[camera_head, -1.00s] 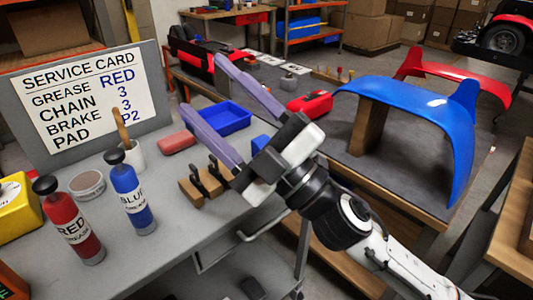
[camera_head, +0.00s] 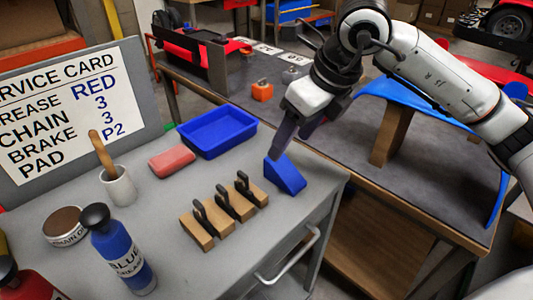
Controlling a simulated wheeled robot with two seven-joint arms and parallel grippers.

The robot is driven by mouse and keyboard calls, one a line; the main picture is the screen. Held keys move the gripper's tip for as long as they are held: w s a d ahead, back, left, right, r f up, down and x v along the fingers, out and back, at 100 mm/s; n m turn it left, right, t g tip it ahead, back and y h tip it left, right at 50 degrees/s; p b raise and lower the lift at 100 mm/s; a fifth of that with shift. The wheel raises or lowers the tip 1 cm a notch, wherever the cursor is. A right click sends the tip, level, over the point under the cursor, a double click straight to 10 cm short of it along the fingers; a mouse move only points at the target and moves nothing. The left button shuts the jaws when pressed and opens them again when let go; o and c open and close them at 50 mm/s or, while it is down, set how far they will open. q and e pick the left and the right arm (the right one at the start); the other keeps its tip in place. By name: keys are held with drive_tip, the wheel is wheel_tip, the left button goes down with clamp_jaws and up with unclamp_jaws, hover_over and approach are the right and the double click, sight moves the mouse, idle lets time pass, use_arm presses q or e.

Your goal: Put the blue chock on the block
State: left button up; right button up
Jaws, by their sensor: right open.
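The blue chock (camera_head: 286,177) is a wedge on the grey cart top, near its right edge. My right gripper (camera_head: 289,150) reaches down from the upper right, its purple-grey fingers open just above and behind the chock. I cannot tell whether a finger touches it. A wooden block (camera_head: 391,136) stands under the blue fender on the dark table; which block is meant is unclear. My left gripper is not in view.
A blue tray (camera_head: 217,133) and several wooden pieces with black handles (camera_head: 223,214) flank the chock. A blue bottle (camera_head: 122,250), a cup (camera_head: 119,186) and the service card (camera_head: 70,105) stand at left. An orange block (camera_head: 262,92) is on the dark table.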

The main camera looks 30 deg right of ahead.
sight(283, 164)
drive_tip(key=x, duration=0.4)
drive_tip(key=shift+s+f, duration=0.1)
drive_tip(key=shift+f, duration=0.2)
drive_tip(key=x, duration=0.4)
drive_tip(key=shift+s+d+f, duration=0.2)
drive_tip(key=shift+d+f, duration=0.1)
drive_tip(key=shift+w+f, duration=0.2)
drive_tip(key=shift+f, duration=0.2)
drive_tip(key=c, duration=1.3)
wheel_tip(283, 164, up, 10)
drive_tip(key=shift+a+f, duration=0.1)
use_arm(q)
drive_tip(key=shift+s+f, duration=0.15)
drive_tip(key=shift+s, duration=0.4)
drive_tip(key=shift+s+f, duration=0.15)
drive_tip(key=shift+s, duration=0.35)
